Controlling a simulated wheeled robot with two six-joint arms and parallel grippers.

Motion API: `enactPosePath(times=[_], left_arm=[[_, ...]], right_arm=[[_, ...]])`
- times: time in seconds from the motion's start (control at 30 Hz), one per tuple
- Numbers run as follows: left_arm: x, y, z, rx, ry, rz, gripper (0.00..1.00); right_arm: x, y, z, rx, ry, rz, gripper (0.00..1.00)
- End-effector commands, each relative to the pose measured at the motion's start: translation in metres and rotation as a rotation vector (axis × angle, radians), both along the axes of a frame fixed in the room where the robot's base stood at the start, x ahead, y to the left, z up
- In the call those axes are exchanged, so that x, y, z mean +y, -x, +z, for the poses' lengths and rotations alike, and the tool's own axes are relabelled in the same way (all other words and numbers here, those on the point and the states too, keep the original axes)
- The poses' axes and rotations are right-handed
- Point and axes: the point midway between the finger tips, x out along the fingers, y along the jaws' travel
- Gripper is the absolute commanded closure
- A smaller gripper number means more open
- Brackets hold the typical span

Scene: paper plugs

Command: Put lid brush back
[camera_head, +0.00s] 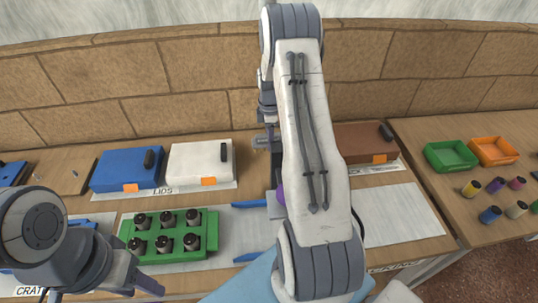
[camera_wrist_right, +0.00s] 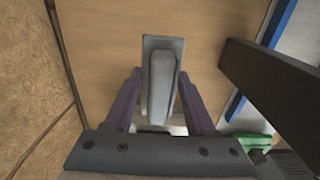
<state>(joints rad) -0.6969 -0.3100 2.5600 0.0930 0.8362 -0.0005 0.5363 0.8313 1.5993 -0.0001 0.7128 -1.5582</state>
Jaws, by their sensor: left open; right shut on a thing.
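In the right wrist view my right gripper (camera_wrist_right: 160,75) has its two purple fingers on either side of a grey brush-like piece (camera_wrist_right: 161,92), a flat plate with a raised rounded handle. The gripper is shut on it, over bare wooden table. I take this piece for the lid brush; its underside is hidden. In the head view my right arm crosses the middle and hides most of this gripper and the piece. My left gripper (camera_head: 146,284) is open and empty at the lower left, in front of the green tray (camera_head: 208,250).
Several black-topped plugs (camera_head: 165,241) stand in the green tray. A blue lid box (camera_head: 118,168), a white one (camera_head: 190,163) and a brown one (camera_head: 355,141) line the back. Green (camera_head: 451,157) and orange (camera_head: 493,150) bins stand right. A pale mat (camera_head: 400,220) is clear.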

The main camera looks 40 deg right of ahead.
Motion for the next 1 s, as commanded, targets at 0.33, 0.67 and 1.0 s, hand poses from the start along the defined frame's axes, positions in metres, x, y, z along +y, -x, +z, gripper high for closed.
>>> enactPosePath(times=[0.33, 0.67, 1.0], left_arm=[[0.000, 0.000, 0.011, 0.000, 0.000, 0.000, 0.50], [0.000, 0.000, 0.014, 0.000, 0.000, 0.000, 0.50], [0.000, 0.000, 0.012, 0.000, 0.000, 0.000, 0.50]], right_arm=[[0.001, 0.000, -0.043, 0.002, -0.001, -0.001, 1.00], [0.001, -0.001, -0.064, -0.003, 0.002, -0.001, 1.00], [0.001, -0.001, -0.067, -0.002, 0.001, -0.001, 0.15]])
